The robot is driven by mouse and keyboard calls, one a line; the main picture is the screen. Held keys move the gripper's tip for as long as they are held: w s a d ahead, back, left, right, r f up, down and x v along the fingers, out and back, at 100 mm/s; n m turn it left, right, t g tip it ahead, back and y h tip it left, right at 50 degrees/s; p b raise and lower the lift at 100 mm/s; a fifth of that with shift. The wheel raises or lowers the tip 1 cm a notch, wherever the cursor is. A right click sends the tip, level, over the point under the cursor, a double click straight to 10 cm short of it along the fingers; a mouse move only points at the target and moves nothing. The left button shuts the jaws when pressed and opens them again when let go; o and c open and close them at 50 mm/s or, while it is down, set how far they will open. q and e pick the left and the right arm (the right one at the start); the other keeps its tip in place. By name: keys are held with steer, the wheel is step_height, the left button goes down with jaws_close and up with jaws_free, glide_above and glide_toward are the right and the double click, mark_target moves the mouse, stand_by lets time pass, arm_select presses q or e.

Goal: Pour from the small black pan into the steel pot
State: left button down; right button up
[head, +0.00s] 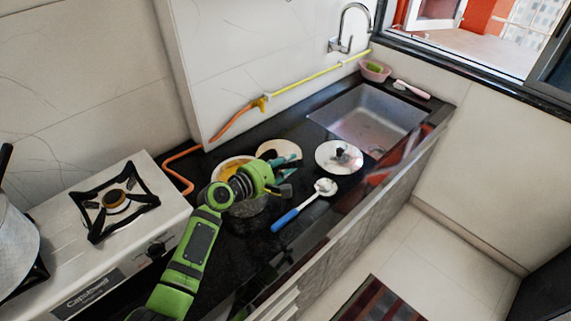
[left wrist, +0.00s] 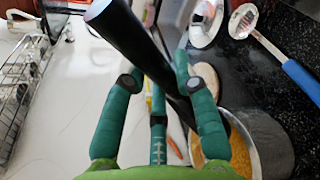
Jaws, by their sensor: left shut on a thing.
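My left gripper (head: 283,178) is shut on a thick black handle, seen in the left wrist view between the green fingers (left wrist: 172,80). The handle (left wrist: 128,33) runs slantwise across that view; I take it as the small black pan's, but the pan's body is not clearly visible. Below the gripper stands a grey pot (head: 248,208) with a pale rim and yellow-orange inside; it also shows in the left wrist view (left wrist: 272,145). My arm covers part of it. Another silver-grey pot (head: 17,250) stands at the far left. I cannot tell which is the steel pot.
A white stove (head: 165,215) is on the left. On the black counter are a pale round board (head: 290,150), a lid (head: 330,163) with a black knob and a blue-handled ladle (head: 285,221). The sink (head: 365,118) lies behind on the right.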

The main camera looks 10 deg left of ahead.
arm_select(q)
steer(key=shift+a+r, duration=0.15)
steer(key=shift+r, duration=0.05)
stand_by(0.4)
steer(key=shift+a+r+n+b, duration=0.15)
steer(key=shift+a+n+b, duration=0.15)
steer(key=shift+b, duration=0.1)
steer(key=shift+a+r+t+h, duration=0.3)
steer(key=shift+a+r+h, duration=0.05)
steer(key=shift+h, duration=0.05)
steer(key=shift+a+n+b, duration=0.1)
steer(key=shift+n+b, duration=0.2)
steer(key=shift+b, duration=0.05)
steer(key=shift+a+r+n+t+b, duration=0.3)
steer(key=shift+a+r+n+b, duration=0.15)
steer(key=shift+a, duration=0.25)
steer(key=shift+r+h, duration=0.15)
steer(key=shift+h, duration=0.15)
steer(key=shift+a, duration=0.15)
stand_by(0.4)
steer(key=shift+a+r+n+t+h+b, duration=0.3)
steer(key=shift+a+r+n+b, duration=0.15)
steer(key=shift+a+b, duration=0.25)
